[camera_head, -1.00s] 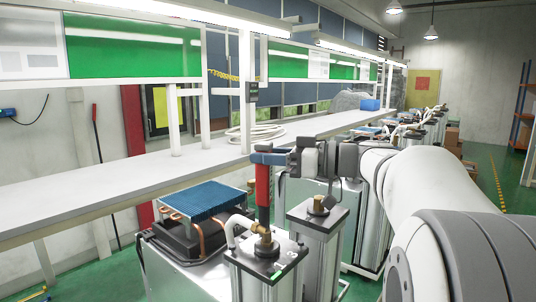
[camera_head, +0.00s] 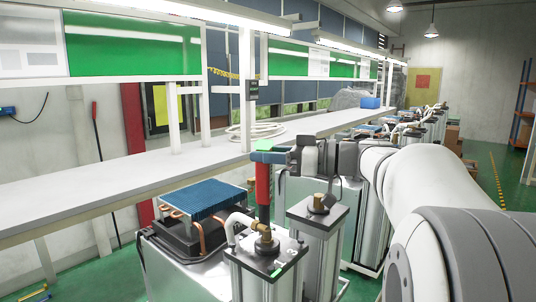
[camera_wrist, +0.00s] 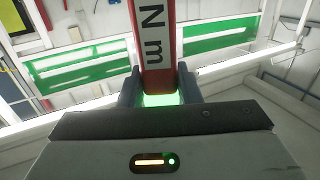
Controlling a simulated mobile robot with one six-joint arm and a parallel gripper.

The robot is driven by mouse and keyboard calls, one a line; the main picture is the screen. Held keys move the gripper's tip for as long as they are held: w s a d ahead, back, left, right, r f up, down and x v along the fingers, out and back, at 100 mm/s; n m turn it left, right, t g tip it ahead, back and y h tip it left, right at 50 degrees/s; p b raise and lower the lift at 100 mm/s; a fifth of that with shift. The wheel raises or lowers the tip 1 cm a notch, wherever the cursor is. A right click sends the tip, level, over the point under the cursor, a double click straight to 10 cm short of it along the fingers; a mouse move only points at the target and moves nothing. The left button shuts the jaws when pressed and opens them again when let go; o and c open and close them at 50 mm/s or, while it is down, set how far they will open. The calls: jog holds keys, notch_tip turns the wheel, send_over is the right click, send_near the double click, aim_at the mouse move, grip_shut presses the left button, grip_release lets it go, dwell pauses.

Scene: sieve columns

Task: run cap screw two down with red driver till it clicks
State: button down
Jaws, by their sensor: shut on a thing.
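The red driver (camera_head: 263,188) stands upright over the near column's dark top plate (camera_head: 252,265), its lower end at the brass fitting (camera_head: 267,245). My gripper (camera_head: 268,155) is shut on the upper part of the driver. A green light glows on the driver at the jaws. The cap screws are too small or hidden to make out, and I cannot tell which one the tip meets.
A blue finned cooler (camera_head: 203,202) with copper pipes is at the left. The long white bench (camera_head: 120,178) runs behind, with a coiled hose (camera_head: 255,130) on it.

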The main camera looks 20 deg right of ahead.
aim_at(268, 141)
jog(key=shift+r+p, duration=1.4)
jog(key=shift+r, duration=1.1)
jog(key=shift+b, duration=0.3)
dwell(0.6)
